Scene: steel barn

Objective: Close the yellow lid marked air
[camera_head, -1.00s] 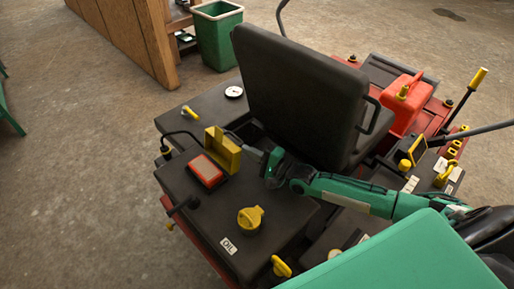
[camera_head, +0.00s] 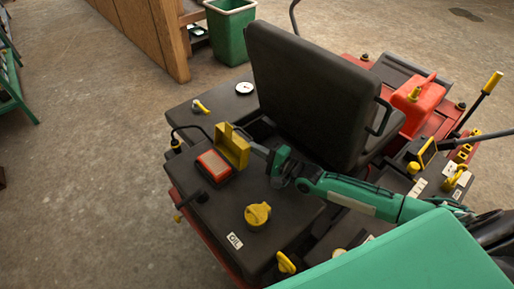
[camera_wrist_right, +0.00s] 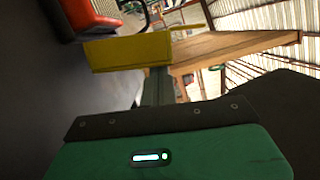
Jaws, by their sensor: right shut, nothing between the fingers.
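The yellow lid (camera_head: 232,147) stands raised along the far edge of the box with the red-orange rimmed opening (camera_head: 213,166) on the dark machine deck. No "air" marking is readable on it. My right gripper (camera_head: 254,149) is shut and empty, its tips close by the lid's right end; I cannot tell whether they touch. In the right wrist view the yellow lid (camera_wrist_right: 130,52) lies across just beyond my narrow fingers (camera_wrist_right: 158,88), and the red-orange part (camera_wrist_right: 90,18) shows at upper left. My left gripper is out of view.
A yellow cap (camera_head: 257,214) sits nearer on the deck by an "OIL" label (camera_head: 235,241). The black seat (camera_head: 310,95) rises behind my right gripper. A red fuel can (camera_head: 416,102) stands right of it. A green bin (camera_head: 230,32) stands on the floor behind.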

